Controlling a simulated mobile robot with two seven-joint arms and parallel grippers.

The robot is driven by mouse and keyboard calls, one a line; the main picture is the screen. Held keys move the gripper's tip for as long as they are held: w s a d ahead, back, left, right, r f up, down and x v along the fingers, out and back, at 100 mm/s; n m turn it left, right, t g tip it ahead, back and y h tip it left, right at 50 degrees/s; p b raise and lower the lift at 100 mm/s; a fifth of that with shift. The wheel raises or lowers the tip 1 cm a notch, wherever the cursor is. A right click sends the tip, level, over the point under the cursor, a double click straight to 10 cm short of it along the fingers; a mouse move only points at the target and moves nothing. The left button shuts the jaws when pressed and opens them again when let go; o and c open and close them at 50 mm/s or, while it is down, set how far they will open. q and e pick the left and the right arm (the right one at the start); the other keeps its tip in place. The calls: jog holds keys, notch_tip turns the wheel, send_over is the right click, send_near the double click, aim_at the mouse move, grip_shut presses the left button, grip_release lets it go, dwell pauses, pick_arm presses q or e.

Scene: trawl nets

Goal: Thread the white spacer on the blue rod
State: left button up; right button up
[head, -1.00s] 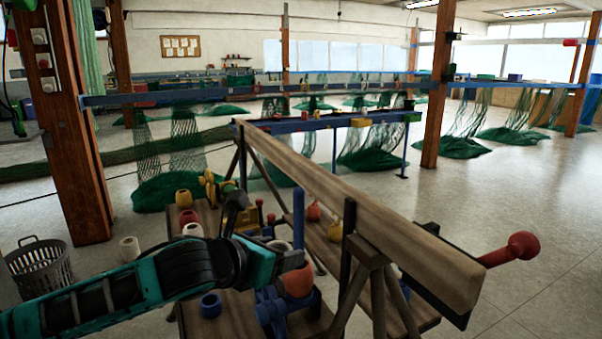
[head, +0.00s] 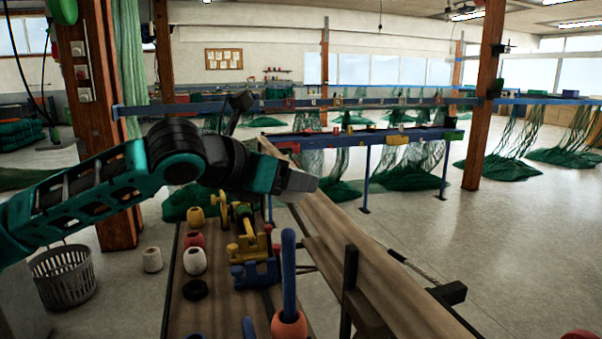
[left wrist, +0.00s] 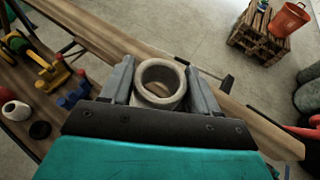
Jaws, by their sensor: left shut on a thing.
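My left gripper (head: 303,183) is raised above and beyond the blue rod (head: 289,270) in the head view. In the left wrist view, its two fingers (left wrist: 160,85) are shut on the white spacer (left wrist: 162,84), a thick ring whose hole faces the camera. The spacer is hidden in the head view. The rod stands upright, with an orange spacer (head: 289,326) around its lower part. The held spacer is apart from the rod's top. I cannot make out the rod in the left wrist view. My right gripper is not in view.
Another white spacer (head: 195,260), a red one (head: 194,239), a yellow one (head: 196,217) and a black ring (head: 195,289) stand along the bench (head: 180,310). A blue and yellow clamp (head: 254,262) is beside them. A long wooden beam (head: 345,240) runs right of the rod.

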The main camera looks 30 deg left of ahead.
pick_arm(q)
jog(key=shift+s+f, duration=0.25)
jog(key=shift+f, duration=2)
jog(key=shift+f+b, duration=0.95)
jog(key=shift+f, duration=1.05)
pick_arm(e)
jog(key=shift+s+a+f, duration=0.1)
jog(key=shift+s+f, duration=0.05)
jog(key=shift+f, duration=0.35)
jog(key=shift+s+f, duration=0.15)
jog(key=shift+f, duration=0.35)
pick_arm(q)
jog(key=o, duration=1.1)
jog(key=shift+o, duration=0.2)
